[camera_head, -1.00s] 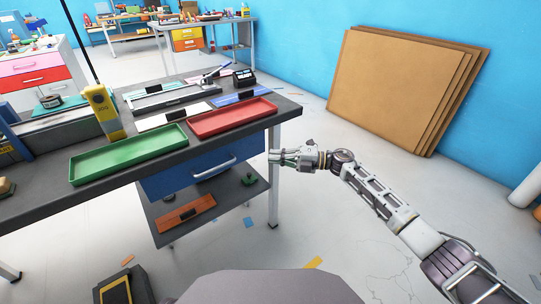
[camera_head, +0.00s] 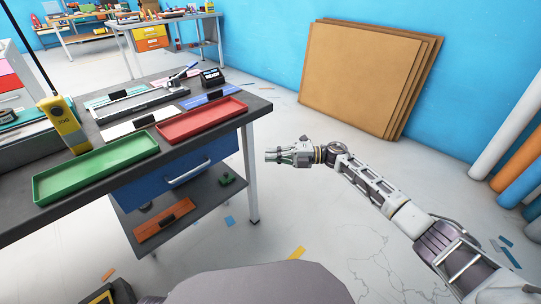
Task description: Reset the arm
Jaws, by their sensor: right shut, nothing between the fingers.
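My right arm reaches in from the lower right. Its right gripper (camera_head: 271,156) is shut and empty, pointing left. It hangs in free air just right of the workbench (camera_head: 262,108), apart from the bench leg in the picture. My left arm and left gripper are out of view.
The workbench holds a green tray (camera_head: 95,168), a red tray (camera_head: 202,120) and a yellow device (camera_head: 64,125). Below are a blue drawer (camera_head: 175,172) and a lower shelf. Brown boards (camera_head: 350,78) lean on the wall. Rolls (camera_head: 508,130) stand at right. Floor between is mostly clear.

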